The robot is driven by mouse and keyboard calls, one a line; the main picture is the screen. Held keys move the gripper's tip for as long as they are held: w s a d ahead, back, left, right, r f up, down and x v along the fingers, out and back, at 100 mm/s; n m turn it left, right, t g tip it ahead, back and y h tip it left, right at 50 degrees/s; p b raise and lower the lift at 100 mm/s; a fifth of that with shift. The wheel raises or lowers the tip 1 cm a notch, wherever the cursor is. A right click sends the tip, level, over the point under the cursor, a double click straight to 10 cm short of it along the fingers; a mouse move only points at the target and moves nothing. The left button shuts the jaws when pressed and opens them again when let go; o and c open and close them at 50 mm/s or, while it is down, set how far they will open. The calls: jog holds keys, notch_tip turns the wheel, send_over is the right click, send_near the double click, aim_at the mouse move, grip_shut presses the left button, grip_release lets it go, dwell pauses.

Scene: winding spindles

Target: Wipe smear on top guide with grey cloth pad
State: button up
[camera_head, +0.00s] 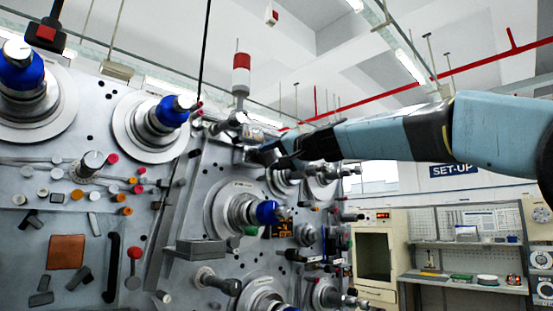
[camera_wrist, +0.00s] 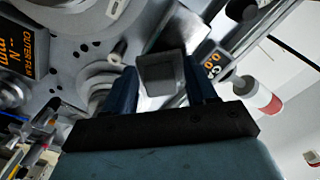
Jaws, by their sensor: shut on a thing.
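My gripper (camera_head: 268,153) is at the upper middle of the machine panel in the head view, reaching in from the right. In the wrist view, my gripper's two dark blue fingers (camera_wrist: 162,88) are shut on a square grey cloth pad (camera_wrist: 162,74). The pad's face is seen between the fingertips. A shiny metal roller (camera_head: 258,134), which may be the top guide, shows just above my gripper in the head view. I cannot tell whether the pad touches it. No smear can be made out in either view.
Blue-capped spindles (camera_head: 165,112) and several knobs and pegs stick out from the grey panel (camera_head: 60,225). A red and white beacon (camera_head: 241,75) stands above my gripper. A lit orange display (camera_head: 284,232) is below. A bench (camera_head: 465,284) stands far right.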

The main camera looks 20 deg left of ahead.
jog(key=shift+s+a, duration=0.55)
jog(key=shift+s, duration=0.35)
jog(key=shift+s+a, duration=0.55)
jog(key=shift+s, duration=0.4)
jog(key=shift+s+a, duration=0.55)
jog(key=shift+s, duration=0.35)
jog(key=shift+v, duration=2.95)
jog(key=v, duration=0.3)
jog(key=x, duration=0.6)
jog(key=shift+w+a, duration=0.2)
jog(key=shift+a, duration=0.15)
